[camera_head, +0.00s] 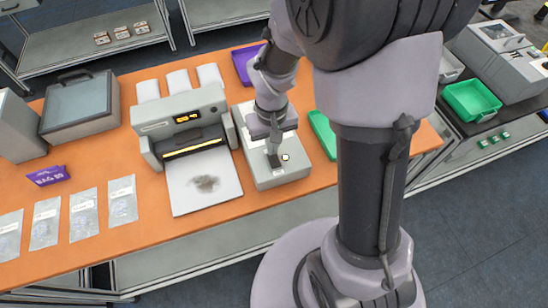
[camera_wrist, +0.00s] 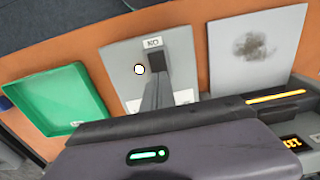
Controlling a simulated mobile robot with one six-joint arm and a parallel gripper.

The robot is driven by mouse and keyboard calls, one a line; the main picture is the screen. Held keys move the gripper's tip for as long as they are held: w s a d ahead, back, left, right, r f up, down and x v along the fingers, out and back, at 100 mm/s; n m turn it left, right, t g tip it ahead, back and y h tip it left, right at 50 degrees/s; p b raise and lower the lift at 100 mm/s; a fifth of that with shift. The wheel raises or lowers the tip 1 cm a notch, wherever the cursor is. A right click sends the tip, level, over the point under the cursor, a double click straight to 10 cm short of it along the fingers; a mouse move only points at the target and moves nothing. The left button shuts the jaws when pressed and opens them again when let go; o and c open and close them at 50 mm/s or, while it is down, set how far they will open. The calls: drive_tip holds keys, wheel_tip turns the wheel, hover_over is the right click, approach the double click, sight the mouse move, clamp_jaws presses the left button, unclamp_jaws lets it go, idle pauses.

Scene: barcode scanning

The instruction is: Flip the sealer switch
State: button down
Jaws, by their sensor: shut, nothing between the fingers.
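The grey switch box (camera_head: 296,168) stands on the orange table right of the sealer, and it also shows in the wrist view (camera_wrist: 124,62). Its dark switch (camera_wrist: 157,61) sits below a white label (camera_wrist: 152,43) in the wrist view. A small white round dot (camera_wrist: 140,69) shows beside the switch. My gripper (camera_head: 273,160) points down over the box. In the wrist view its fingers (camera_wrist: 157,84) are shut and empty, with the tips at the switch. I cannot tell whether they touch it. The fingers partly hide the switch, so its position is unclear.
The sealer (camera_head: 182,122) has a lit display and glowing strip, with a stained white plate (camera_head: 190,196) in front. A green tray (camera_head: 321,132) lies close right of the box. Clear bags (camera_head: 84,212) and a purple sign (camera_head: 48,175) are at left.

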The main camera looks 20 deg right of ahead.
sight(271, 162)
drive_tip(key=shift+f+b, duration=0.8)
drive_tip(key=shift+f, duration=0.15)
idle(0.5)
wheel_tip(271, 162, up, 7)
drive_tip(key=p, duration=0.6)
drive_tip(key=shift+r, duration=0.15)
drive_tip(key=shift+b, duration=0.35)
drive_tip(key=s+a+r+m+t+y+b, duration=0.1)
drive_tip(key=s+a+r+m+t+b, duration=0.1)
drive_tip(key=s+b, duration=0.4)
drive_tip(key=s+a+r+m+t+y+b, duration=0.1)
drive_tip(key=s+a+r+m+t+b, duration=0.1)
drive_tip(key=s+r+b, duration=0.3)
drive_tip(key=shift+s+r+t+b, duration=0.35)
drive_tip(key=shift+s+t, duration=0.55)
